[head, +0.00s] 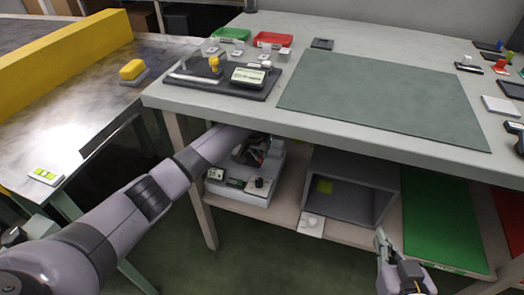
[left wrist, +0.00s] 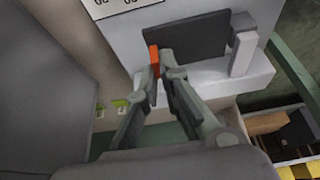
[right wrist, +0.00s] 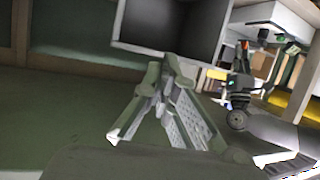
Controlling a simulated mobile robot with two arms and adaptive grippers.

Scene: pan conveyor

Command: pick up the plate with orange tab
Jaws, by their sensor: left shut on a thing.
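The orange tab (left wrist: 154,61) shows in the left wrist view as a small upright strip at the left edge of a dark grey plate (left wrist: 195,40). The plate stands against a white device (left wrist: 250,82). My left gripper (left wrist: 160,62) is shut on the tab at its fingertips. In the head view my left gripper (head: 250,150) reaches under the tabletop to the white device (head: 268,185) on the lower shelf, and the plate is largely hidden there. My right gripper (right wrist: 160,64) looks shut and empty, its tips close together. It also shows low in the head view (head: 380,235).
The tabletop (head: 215,110) overhangs my left arm. Right of the device on the shelf (head: 345,232) stand a grey open box (head: 385,175) and a green panel (head: 440,225). A table leg (head: 195,205) stands close by my left forearm.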

